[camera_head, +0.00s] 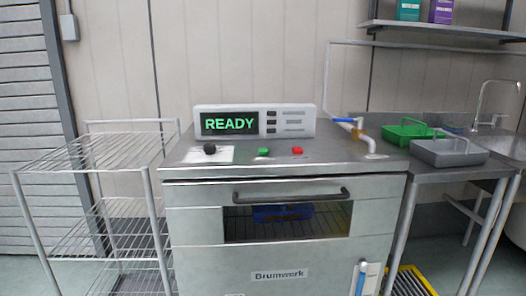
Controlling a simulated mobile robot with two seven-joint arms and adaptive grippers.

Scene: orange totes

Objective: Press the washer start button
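The washer (190,236) stands straight ahead, a steel box labelled "Brunnwerk". Its display (229,123) on top reads "READY" in green letters. On the sloped top panel are a green button (263,152), a red button (297,151) to its right, and a black knob (209,149) on a white plate to the left. The door has a dark bar handle (291,196) and a window, with a blue thing (283,212) showing inside. The door looks shut. Neither of my grippers is in view.
A wire rack (108,152) stands left of the washer. On the right, a steel table (432,173) holds a green basket (405,133) and a grey basket (449,151). A blue-handled tap pipe (357,128) rises at the washer's right back corner.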

